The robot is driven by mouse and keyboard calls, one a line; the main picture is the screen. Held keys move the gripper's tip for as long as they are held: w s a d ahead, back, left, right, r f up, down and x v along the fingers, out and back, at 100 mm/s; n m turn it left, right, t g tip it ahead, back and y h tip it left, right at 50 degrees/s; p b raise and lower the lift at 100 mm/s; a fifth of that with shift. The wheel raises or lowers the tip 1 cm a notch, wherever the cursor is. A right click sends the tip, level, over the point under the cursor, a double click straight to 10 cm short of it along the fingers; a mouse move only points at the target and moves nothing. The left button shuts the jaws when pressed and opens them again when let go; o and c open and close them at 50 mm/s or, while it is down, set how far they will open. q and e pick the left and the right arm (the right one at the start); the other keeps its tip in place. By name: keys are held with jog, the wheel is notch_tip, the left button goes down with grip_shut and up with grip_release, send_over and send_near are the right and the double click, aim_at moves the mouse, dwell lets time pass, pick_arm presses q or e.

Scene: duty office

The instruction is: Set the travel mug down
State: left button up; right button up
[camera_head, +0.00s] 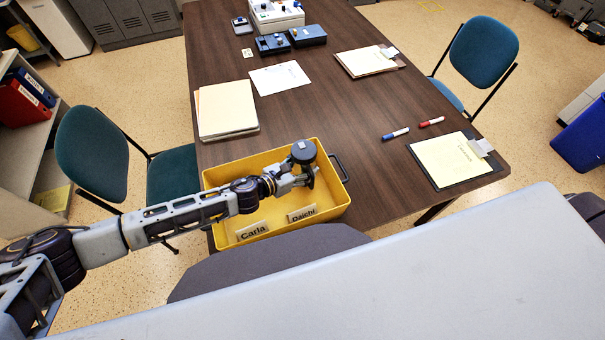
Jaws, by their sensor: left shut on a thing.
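The travel mug (303,151) is a dark cylinder with a dark lid, seen from above. My left gripper (308,174) is shut on it, over the right half of the yellow tray (224,229). The arm and the gripper hide part of the mug and part of the tray. I cannot tell whether the mug's base touches the tray floor. The tray holds two name cards, "Carla" (252,231) and "Daichi" (302,214), along its near side. My right gripper is not in view.
The brown table (330,110) bears a paper stack (226,108), a loose sheet (279,78), two markers (396,134) and a clipboard (451,160). Devices (276,14) stand at the far end. Teal chairs stand left (92,153) and right (484,52). The table's middle is clear.

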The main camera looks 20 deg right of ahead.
pick_arm(q)
jog(key=shift+f+b, duration=0.3)
jog(key=shift+f, duration=1.45)
jog(key=shift+f, duration=0.15)
jog(key=o, duration=1.2)
jog(key=shift+a, duration=0.1)
jog(key=shift+v, duration=6)
jog(key=shift+s, duration=0.1)
